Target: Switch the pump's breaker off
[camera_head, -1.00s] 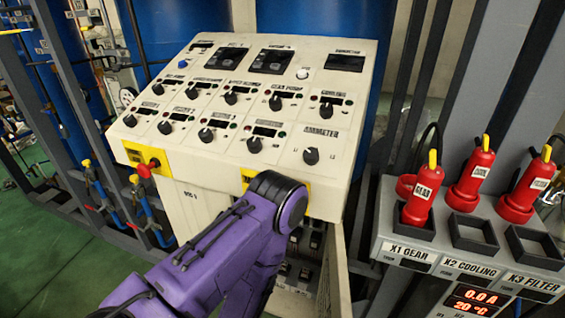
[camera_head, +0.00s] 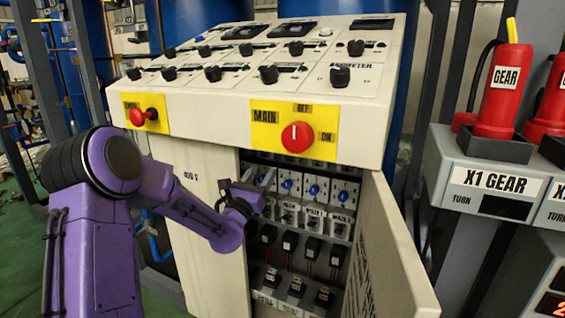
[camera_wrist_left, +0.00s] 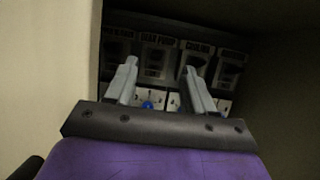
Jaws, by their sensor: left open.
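The breakers (camera_head: 314,190), a row of small white units with blue parts, sit inside the open cabinet under the sloped control panel. In the left wrist view, one blue part (camera_wrist_left: 148,105) shows between my fingers. A label reading GEAR PUMP (camera_wrist_left: 158,41) and one reading COOLING (camera_wrist_left: 196,47) are behind the fingertips. Which breaker belongs to which label is unclear. My left gripper (camera_head: 261,181) is at the upper left of the cabinet opening, in front of the breakers. Its fingers (camera_wrist_left: 161,70) are apart with nothing held. My right gripper is not in view.
The cabinet door (camera_head: 385,255) stands open on the right. A red MAIN knob (camera_head: 298,137) and a red button (camera_head: 143,116) are on the panel front just above. Lower rows of black devices (camera_head: 290,245) fill the cabinet. Red GEAR plug (camera_head: 503,90) stands at right.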

